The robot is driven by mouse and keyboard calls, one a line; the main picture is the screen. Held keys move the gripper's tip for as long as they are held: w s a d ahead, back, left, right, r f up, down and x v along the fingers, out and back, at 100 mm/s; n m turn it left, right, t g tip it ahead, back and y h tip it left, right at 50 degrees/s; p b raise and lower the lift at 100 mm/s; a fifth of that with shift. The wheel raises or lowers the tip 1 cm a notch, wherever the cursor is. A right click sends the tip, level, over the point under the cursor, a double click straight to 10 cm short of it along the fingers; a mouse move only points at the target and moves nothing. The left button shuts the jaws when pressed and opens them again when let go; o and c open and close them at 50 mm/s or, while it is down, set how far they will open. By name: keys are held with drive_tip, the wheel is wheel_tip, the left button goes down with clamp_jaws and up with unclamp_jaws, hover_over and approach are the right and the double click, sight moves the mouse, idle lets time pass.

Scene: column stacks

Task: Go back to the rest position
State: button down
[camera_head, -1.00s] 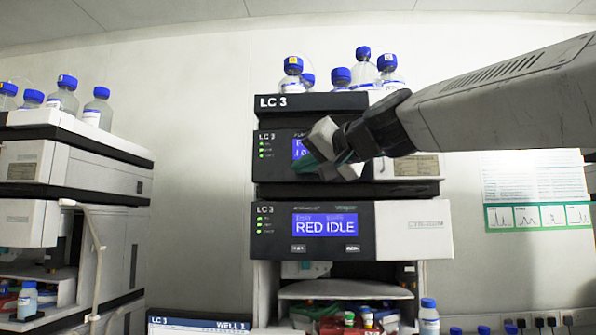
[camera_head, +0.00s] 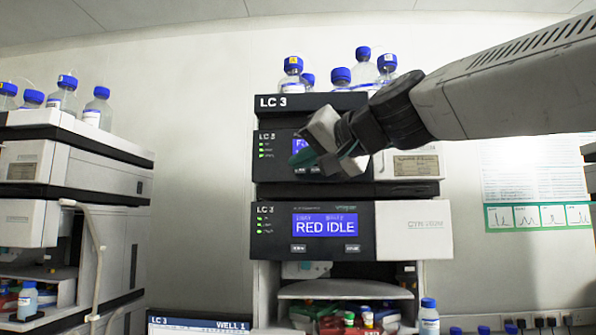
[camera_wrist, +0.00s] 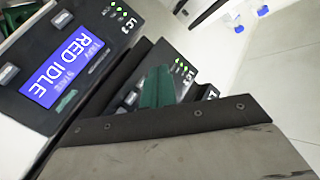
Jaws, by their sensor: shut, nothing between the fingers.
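My gripper (camera_head: 312,158) is raised in front of the upper module of the LC 3 column stack (camera_head: 412,228) in the head view. Its green fingertips are together with nothing between them. My arm reaches in from the right and hides part of the upper module's screen. In the wrist view, a green finger (camera_wrist: 157,90) shows in front of the stack's dark front panel. The lower screen (camera_head: 325,225) reads "RED IDLE"; it also shows, turned, in the wrist view (camera_wrist: 62,67).
Blue-capped bottles (camera_head: 340,80) stand on top of the stack. A second stack (camera_head: 75,145) with bottles stands at the left. An open bay (camera_head: 345,290) below the screen holds small coloured vials. A bottle (camera_head: 429,318) stands at the lower right. The wall left of the stack is bare.

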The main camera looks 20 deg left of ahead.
idle(0.4)
drive_tip(key=s+d+f+g+h, duration=0.25)
drive_tip(key=d+f, duration=0.35)
drive_tip(key=f, duration=0.6)
drive_tip(key=s+d+f+g+h, duration=0.2)
drive_tip(key=s+d+f+h, duration=0.3)
drive_tip(key=f, duration=0.6)
drive_tip(key=s+d+f+m+g+h, duration=0.1)
drive_tip(key=s+d+f, duration=0.4)
drive_tip(key=d, duration=0.5)
drive_tip(key=s+d+f+m+h, duration=0.2)
drive_tip(key=s+d+f, duration=0.4)
drive_tip(key=d+f, duration=0.3)
drive_tip(key=s+d+f+m+g+h, duration=0.1)
drive_tip(key=s+d+f+h, duration=0.2)
drive_tip(key=d, duration=1)
drive_tip(key=shift+s+f+g, duration=0.35)
drive_tip(key=shift+s+f, duration=1.2)
drive_tip(key=shift+f, duration=0.85)
drive_tip(key=shift+h, duration=0.25)
